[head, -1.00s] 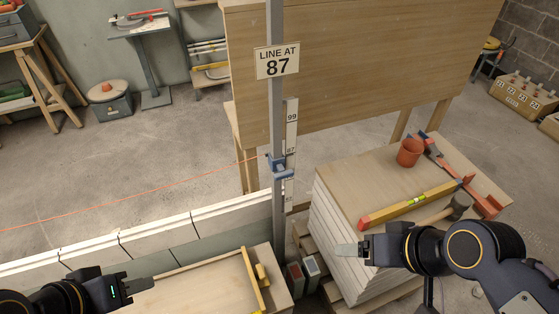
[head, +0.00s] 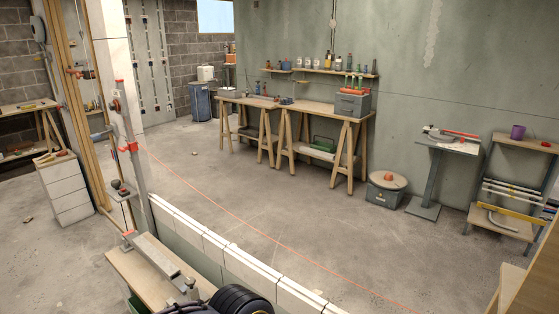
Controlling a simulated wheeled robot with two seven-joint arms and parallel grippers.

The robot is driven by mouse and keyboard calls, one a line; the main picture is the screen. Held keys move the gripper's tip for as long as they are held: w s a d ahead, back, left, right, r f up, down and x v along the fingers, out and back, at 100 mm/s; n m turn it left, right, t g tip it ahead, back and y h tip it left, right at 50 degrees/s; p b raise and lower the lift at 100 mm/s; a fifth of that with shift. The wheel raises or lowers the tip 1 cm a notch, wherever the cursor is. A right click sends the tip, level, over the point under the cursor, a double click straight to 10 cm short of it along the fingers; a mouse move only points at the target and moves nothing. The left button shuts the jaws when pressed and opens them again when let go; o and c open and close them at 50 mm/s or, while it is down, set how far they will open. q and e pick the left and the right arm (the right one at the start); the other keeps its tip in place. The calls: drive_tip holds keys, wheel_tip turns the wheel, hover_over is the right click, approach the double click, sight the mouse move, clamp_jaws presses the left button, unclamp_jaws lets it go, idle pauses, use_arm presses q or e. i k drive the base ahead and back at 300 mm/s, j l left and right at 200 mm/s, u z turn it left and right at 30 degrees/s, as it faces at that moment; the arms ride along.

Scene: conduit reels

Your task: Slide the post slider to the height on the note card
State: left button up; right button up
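The post with the blue slider, the scale and the note card reading LINE AT 87 are outside the current head view. A different grey post (head: 132,172) stands at the left, with a red clamp (head: 130,147) on it. An orange line (head: 240,221) runs from near this clamp down to the lower right. A dark rounded part of my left arm shows at the bottom edge. Neither gripper's fingers can be seen.
A low white block wall (head: 215,245) crosses the foreground. A wooden board with a long grey bar (head: 158,256) lies beside it. Workbenches (head: 325,119) and a stand (head: 432,170) line the back wall. The concrete floor between is mostly clear.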

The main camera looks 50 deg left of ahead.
sight(132, 148)
drive_tip(key=u, duration=2.7)
drive_tip(key=k+l+z, duration=0.2)
drive_tip(key=k, duration=0.45)
drive_tip(key=k+z, duration=0.2)
drive_tip(key=k, duration=0.4)
drive_tip(key=z, duration=0.4)
drive_tip(key=i+j+z, duration=0.1)
drive_tip(key=z, duration=0.35)
drive_tip(key=j+z, duration=0.15)
drive_tip(key=z, duration=0.25)
drive_tip(key=i+j+z, duration=0.1)
drive_tip(key=z, duration=0.3)
drive_tip(key=j+z, duration=0.1)
drive_tip(key=z, duration=0.35)
drive_tip(key=j, duration=2.2)
drive_tip(key=k+j, duration=0.1)
drive_tip(key=j, duration=2.1)
drive_tip(key=k+j, duration=0.1)
drive_tip(key=j, duration=2.1)
drive_tip(key=i+z, duration=0.05)
